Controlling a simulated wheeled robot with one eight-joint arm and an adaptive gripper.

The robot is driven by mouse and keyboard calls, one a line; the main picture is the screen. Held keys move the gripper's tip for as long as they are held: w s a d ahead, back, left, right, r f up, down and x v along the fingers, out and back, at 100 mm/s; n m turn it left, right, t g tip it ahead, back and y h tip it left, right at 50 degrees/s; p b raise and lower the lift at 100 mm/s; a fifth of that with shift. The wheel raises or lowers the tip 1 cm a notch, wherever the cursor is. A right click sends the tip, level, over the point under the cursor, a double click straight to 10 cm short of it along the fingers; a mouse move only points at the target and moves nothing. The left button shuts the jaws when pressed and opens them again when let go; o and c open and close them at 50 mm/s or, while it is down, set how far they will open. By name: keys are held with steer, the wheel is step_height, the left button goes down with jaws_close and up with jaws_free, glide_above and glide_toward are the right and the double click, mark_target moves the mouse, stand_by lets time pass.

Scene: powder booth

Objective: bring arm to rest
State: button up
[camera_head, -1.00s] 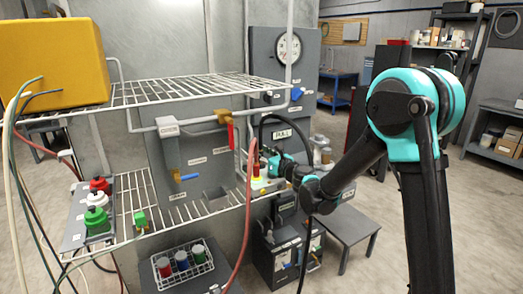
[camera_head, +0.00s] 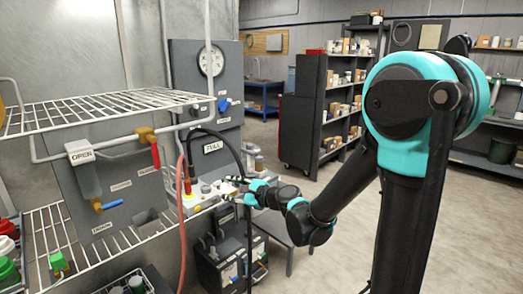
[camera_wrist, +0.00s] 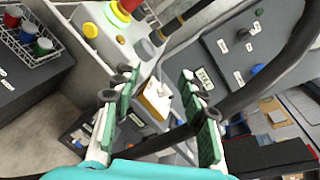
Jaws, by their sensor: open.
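My gripper (camera_wrist: 160,110) is open in the wrist view, its two green-padded fingers spread apart with nothing held between them. Beyond the gap show a small white and yellow part and a dark panel with a PULL label (camera_wrist: 204,78). In the head view my gripper (camera_head: 240,186) is small and lies beside the control box with the red and yellow button (camera_head: 187,186). My arm reaches in from the right, bent at the elbow. Whether the fingers touch anything there cannot be told.
A wire shelf (camera_head: 110,108) and a grey panel with valves (camera_head: 110,180) stand at the left. A red hose (camera_head: 181,230) and a black hose loop hang close to my gripper. A dark shelf unit (camera_head: 330,110) stands behind. The floor at the right is clear.

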steer(key=s+d+f+n+g+h, duration=0.1)
steer(key=s+d+f+n+h, duration=0.3)
steer(key=d, duration=0.7)
steer(key=s+d+f+n+g+h, duration=0.2)
steer(key=s+d+f+n+h, duration=0.2)
steer(key=s+d+f+n, duration=0.3)
steer(key=s+d+f+n+g+h, duration=0.1)
steer(key=s+d+f+n+h, duration=0.4)
steer(key=d, duration=1.1)
steer(key=shift+s+d+f+n+g, duration=0.4)
steer(key=shift+s+f+n, duration=0.15)
steer(key=shift+s, duration=0.55)
